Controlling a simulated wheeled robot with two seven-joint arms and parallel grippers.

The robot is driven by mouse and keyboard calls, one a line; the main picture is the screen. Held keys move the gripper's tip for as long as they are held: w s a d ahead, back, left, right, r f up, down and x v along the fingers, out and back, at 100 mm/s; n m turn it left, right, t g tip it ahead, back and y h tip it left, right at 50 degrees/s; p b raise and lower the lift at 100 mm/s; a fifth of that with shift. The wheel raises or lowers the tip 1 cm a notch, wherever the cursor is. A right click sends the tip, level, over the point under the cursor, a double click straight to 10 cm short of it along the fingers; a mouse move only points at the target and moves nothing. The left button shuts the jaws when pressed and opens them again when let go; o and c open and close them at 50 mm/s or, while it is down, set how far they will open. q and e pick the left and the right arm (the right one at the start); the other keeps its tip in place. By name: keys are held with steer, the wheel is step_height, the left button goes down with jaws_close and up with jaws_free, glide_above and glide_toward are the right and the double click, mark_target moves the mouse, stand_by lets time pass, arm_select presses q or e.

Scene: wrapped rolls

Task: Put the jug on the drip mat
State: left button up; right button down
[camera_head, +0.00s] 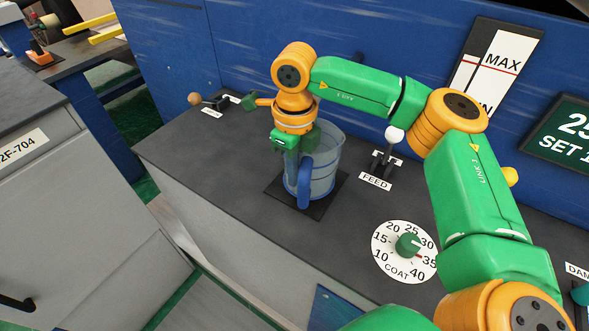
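The jug (325,172) is a clear, blue-tinted vessel with a blue handle (303,188) facing the front. It is upright over the dark square drip mat (318,210), whose edges show around its base. I cannot tell for certain whether its base touches the mat. My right gripper (297,150) points down at the near side of the jug, at the top of the handle. Its fingertips are partly hidden, so I cannot tell whether they grip the handle. My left gripper is not in view.
A white-knobbed FEED lever (394,136) stands right of the jug. A COAT dial (408,245) is nearer the front. A wooden-knobbed lever (196,99) is at the back left. The dark counter (215,160) left of the jug is clear. A blue wall (235,50) rises behind.

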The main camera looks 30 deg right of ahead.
steer(key=c, duration=1)
jaws_free()
steer(key=shift+f, duration=0.1)
steer(key=shift+c, duration=0.2)
steer(key=shift+r+p, duration=0.3)
steer(key=shift+r, duration=0.05)
steer(key=shift+r+p, duration=0.6)
steer(key=shift+r, duration=0.05)
step_height(320, 180, up, 5)
steer(key=shift+r+b, duration=0.15)
steer(key=shift+b, duration=0.6)
step_height(320, 180, up, 6)
steer(key=shift+r+p, duration=0.1)
steer(key=shift+p, duration=0.6)
